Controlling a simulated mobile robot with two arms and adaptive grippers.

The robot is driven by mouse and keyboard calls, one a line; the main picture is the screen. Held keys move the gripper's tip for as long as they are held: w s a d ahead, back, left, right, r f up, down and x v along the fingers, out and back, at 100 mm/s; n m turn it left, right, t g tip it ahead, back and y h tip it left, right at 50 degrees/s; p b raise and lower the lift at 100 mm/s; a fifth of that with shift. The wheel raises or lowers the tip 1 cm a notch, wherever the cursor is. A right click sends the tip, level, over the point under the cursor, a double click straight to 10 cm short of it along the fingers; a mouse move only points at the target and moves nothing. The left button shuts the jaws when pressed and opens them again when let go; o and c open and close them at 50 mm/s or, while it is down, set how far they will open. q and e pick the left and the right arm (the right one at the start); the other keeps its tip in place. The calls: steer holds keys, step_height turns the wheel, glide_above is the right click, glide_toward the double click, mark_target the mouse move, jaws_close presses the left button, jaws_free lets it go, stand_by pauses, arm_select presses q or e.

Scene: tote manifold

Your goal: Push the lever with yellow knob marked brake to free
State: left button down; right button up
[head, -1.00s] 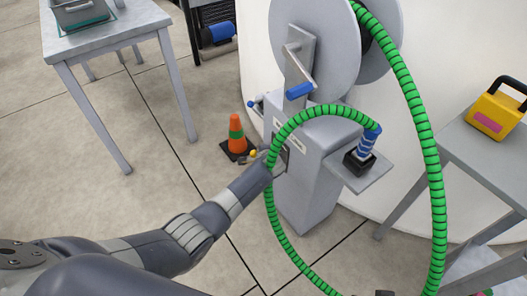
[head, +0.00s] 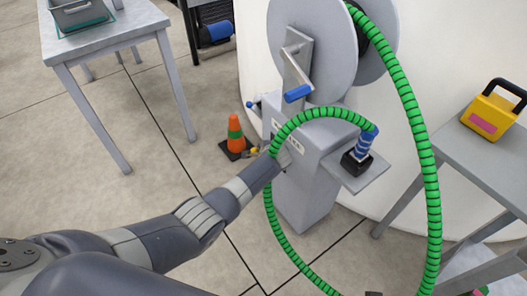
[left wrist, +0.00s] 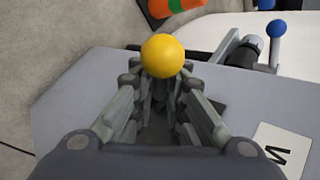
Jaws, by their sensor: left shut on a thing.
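The lever's round yellow knob (left wrist: 162,56) shows in the left wrist view just beyond my left gripper's fingertips (left wrist: 160,82). The fingers are closed around the lever below the knob and hide most of its shaft. In the head view my left gripper (head: 274,159) is at the left side of the grey reel stand (head: 306,190), partly behind the green hose. The knob (head: 254,150) is small there. Lettering for brake or free cannot be read. A small dark piece at the head view's bottom edge may be my right gripper (head: 373,293).
The green hose (head: 424,160) loops from the reel (head: 320,50) past my left wrist to a blue-ended fitting on a side shelf. A blue crank handle (head: 297,93) hangs above. An orange cone (head: 235,135) stands left on the floor. Blue-knobbed levers (left wrist: 277,28) are nearby.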

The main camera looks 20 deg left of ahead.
arm_select(q)
steer(key=c, duration=1.6)
jaws_free()
steer(key=shift+s+a+f, duration=0.1)
steer(key=shift+s+a, duration=0.05)
steer(key=shift+a, duration=0.45)
steer(key=shift+c, duration=0.2)
steer(key=shift+d, duration=0.2)
steer(key=shift+d+r, duration=0.1)
steer(key=shift+r, duration=0.1)
steer(key=v, duration=1.1)
steer(key=shift+s+r, duration=0.25)
steer(key=shift+f, duration=0.1)
